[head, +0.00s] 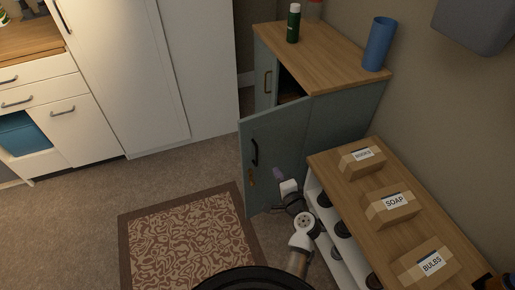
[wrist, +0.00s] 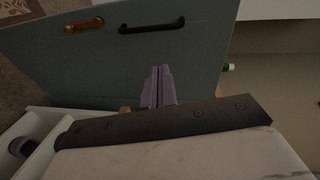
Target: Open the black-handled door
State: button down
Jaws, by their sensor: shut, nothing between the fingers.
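The grey-blue door (head: 277,150) of the cabinet stands partly open, swung out from the front, with a dark gap behind its top edge. Its black handle (head: 254,152) is on the face toward me, near the free edge. The handle also shows in the wrist view (wrist: 152,27), at the top. My gripper (head: 279,174) is shut and empty, on the handle side of the door, to the right of and below the handle and apart from it. Its purple fingers (wrist: 160,84) point toward the door panel in the wrist view; whether they touch it, I cannot tell.
An orange-brown fitting (head: 250,177) sits below the handle. A second cabinet door has a brass handle (head: 267,81). A low shelf (head: 349,189) with labelled boxes stands close on the right. A green bottle (head: 293,23) and blue cup (head: 379,44) stand on the cabinet. Carpet and a rug (head: 190,240) lie left.

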notch_tip(320, 180, up, 4)
jog(key=s+a+y, duration=0.1)
jog(key=y, duration=0.2)
jog(key=p, duration=0.3)
send_near(250, 136)
jog(key=shift+n+t, duration=0.3)
jog(key=shift+t, duration=0.1)
jog(key=x, duration=0.6)
jog(key=shift+w+a+f, duration=0.15)
jog(key=shift+w+f, duration=0.1)
jog(key=shift+f, duration=0.05)
jog(key=shift+w, duration=0.1)
jog(key=shift+a+f, duration=0.1)
